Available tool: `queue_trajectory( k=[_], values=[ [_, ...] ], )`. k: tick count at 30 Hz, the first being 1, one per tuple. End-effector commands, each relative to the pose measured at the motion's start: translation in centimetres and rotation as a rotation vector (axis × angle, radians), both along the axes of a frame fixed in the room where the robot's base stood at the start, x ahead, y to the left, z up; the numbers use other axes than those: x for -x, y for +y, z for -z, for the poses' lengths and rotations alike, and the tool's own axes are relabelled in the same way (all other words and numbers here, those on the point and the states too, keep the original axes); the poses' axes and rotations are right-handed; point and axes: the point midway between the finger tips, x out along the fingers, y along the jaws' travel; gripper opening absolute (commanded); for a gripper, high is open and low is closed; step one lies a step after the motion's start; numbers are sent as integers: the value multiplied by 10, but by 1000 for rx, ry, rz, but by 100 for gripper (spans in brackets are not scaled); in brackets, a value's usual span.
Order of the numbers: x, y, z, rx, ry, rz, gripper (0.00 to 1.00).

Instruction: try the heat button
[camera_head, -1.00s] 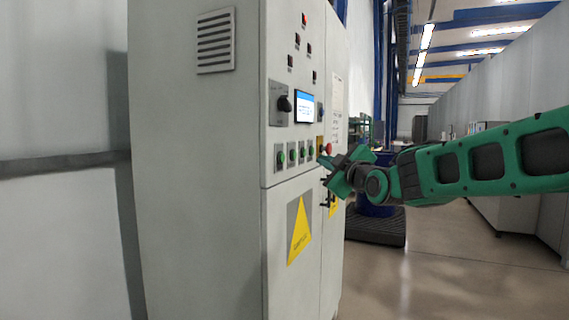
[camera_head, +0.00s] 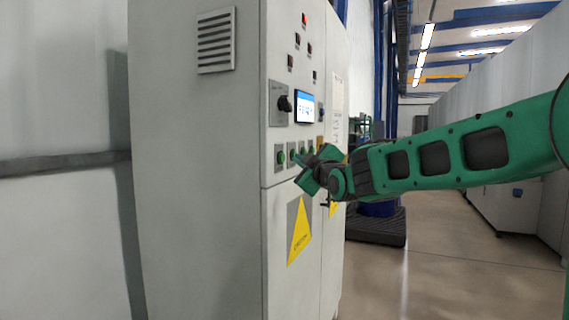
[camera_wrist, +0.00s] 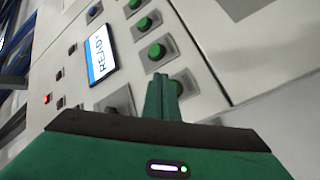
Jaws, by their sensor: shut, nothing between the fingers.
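A row of green push buttons sits on the grey control cabinet (camera_head: 200,150). In the head view the leftmost green button (camera_head: 280,157) shows clear, and my gripper (camera_head: 298,158) covers part of the row to its right. In the wrist view several green buttons show, including one (camera_wrist: 157,51) just above my fingertips (camera_wrist: 162,80) and another (camera_wrist: 144,23) farther up. One more lies partly behind my fingers. No button label is readable, so I cannot tell which is the heat button. My gripper is shut and empty. I cannot tell whether it touches a button.
A lit display (camera_head: 304,107) reads "READY" in the wrist view (camera_wrist: 100,52). A black rotary knob (camera_head: 284,104) is beside it. Small indicator lamps are above, one lit red (camera_head: 305,19). A yellow warning triangle (camera_head: 299,232) is below. Open floor (camera_head: 440,270) lies to the right.

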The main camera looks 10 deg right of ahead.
Motion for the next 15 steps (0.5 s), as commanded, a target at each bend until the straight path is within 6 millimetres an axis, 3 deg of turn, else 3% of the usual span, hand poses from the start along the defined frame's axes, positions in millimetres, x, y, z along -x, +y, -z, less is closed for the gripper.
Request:
queue_trajectory(
  k=[15],
  values=[
    [-7,10,0,0,0,0,0]
  ],
)
